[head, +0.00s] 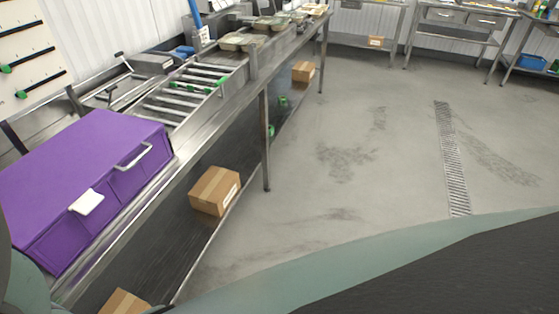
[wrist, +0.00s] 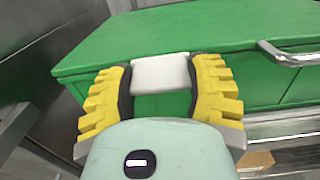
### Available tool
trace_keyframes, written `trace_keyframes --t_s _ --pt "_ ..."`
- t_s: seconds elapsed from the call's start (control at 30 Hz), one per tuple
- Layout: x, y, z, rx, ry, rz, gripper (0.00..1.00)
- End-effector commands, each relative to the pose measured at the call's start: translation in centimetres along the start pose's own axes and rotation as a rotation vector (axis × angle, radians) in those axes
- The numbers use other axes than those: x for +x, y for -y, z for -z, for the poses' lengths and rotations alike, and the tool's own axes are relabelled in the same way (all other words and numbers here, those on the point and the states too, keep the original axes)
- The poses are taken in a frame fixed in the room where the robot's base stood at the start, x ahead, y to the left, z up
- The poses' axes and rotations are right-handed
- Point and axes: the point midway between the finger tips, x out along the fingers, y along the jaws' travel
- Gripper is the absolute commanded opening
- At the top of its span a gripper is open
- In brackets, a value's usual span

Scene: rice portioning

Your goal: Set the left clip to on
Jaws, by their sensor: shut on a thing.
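A green box (wrist: 200,36) with a metal handle (wrist: 290,56) on its front at the right fills the wrist view. A white clip (wrist: 160,72) sits at the upper front edge of this box, left of the handle. My gripper (wrist: 161,86) has its yellow fingers on both sides of the clip and is shut on it. I cannot tell from this angle whether the clip is set on or off. My gripper and the green box do not show in the head view.
A purple box (head: 75,165) with a white clip (head: 87,202) and a metal handle (head: 133,157) stands on the steel counter. Behind it is a roller conveyor (head: 185,93). A cardboard box (head: 215,190) lies on the lower shelf. The floor (head: 350,130) to the right is open.

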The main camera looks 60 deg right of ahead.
Motion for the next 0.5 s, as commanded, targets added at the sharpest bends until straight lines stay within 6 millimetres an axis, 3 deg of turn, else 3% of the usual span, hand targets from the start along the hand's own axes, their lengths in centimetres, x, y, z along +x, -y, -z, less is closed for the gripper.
trace_keyframes --t_s 0.5 --pt "0.1 -0.1 2.2 0.0 0.269 -0.003 0.2"
